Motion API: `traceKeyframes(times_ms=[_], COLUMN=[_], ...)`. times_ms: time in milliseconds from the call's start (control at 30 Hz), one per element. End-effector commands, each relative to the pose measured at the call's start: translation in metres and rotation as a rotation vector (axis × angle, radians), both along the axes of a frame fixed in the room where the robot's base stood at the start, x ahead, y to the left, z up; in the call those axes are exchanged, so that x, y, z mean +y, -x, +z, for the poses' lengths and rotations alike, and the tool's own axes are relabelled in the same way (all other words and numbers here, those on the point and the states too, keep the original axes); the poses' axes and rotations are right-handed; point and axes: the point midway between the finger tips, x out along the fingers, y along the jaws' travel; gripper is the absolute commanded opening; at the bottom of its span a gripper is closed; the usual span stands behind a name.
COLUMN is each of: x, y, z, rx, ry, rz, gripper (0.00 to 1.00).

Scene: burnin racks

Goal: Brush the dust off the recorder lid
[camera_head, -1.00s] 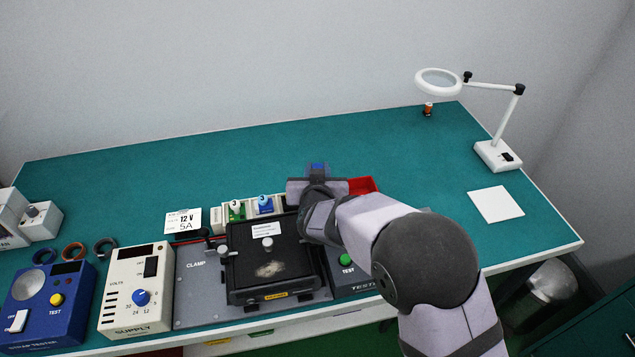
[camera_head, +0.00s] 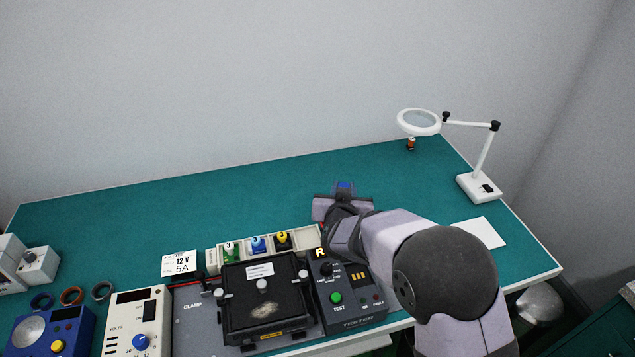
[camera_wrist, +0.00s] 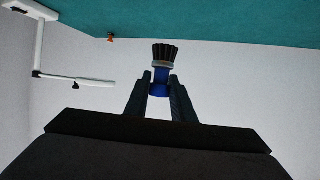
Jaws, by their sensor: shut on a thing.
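The recorder (camera_head: 236,318) is a black box on the bench at lower centre in the head view. Its dark lid (camera_head: 240,285) has a white label, a knob and a pale dust patch (camera_head: 265,309) near the front. My gripper (camera_head: 343,190) is beyond the recorder and to its right, clear of the lid. In the wrist view my gripper (camera_wrist: 160,90) is shut on a brush (camera_wrist: 164,56) with a blue handle, a pale collar and black bristles. In the head view only a bit of blue shows at the jaws; the bristles are not clear there.
A tester (camera_head: 350,305) stands right of the recorder, a supply (camera_head: 130,325) and a blue unit left. A rack (camera_head: 300,237) with numbered modules is behind the recorder. A magnifier lamp (camera_head: 478,187) and white sheet (camera_head: 482,232) are at right. The back bench is clear.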

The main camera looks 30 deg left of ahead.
Motion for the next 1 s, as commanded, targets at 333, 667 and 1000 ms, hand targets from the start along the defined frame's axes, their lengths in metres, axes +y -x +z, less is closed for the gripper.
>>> traceKeyframes(times_ms=[333, 667, 1000], x=[-0.069, -0.064, -0.027], y=[-0.042, -0.048, -0.018], z=[0.004, 0.01, 0.012], rx=[0.004, 0.002, 0.002], ry=[0.002, -0.001, -0.001], rz=[0.017, 0.25, 0.58], gripper=[0.0, 0.0, 0.0])
